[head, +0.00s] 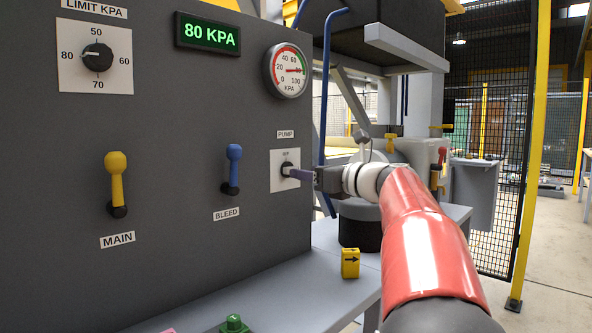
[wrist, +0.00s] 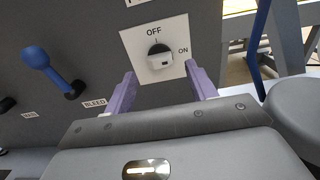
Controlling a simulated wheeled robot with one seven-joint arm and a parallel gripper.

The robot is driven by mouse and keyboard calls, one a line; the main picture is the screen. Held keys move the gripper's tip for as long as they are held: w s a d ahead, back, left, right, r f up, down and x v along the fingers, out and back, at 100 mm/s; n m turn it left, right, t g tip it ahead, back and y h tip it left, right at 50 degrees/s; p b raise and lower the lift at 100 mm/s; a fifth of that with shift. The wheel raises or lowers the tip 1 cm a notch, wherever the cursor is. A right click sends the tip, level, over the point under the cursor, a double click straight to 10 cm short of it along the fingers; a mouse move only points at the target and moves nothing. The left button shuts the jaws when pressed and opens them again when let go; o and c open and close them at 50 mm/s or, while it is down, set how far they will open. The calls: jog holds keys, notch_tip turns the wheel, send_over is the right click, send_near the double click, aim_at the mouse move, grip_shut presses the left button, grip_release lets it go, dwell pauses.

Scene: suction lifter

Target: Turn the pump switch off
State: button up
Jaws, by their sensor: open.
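The pump switch (head: 286,168) is a small dark knob on a white plate at the right end of the grey panel, under the PUMP label. In the wrist view the knob (wrist: 160,57) has a pale grip bar lying roughly crosswise. OFF is marked above it and ON to its right; the bar looks nearer the ON direction, though its pointer is hard to make out. My gripper (head: 298,173) reaches the plate from the right. In the wrist view my gripper (wrist: 160,70) is open, its purple fingers apart on either side of the knob, not closed on it.
The blue BLEED lever (head: 233,168) and yellow MAIN lever (head: 116,183) are left of the switch. A green display (head: 208,34) reads 80 KPA, above left of a round gauge (head: 286,70). A blue pipe (head: 326,100) runs close right. A yellow arrow block (head: 350,263) sits on the ledge below.

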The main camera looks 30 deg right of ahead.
jog(key=x, duration=0.4)
jog(key=c, duration=1)
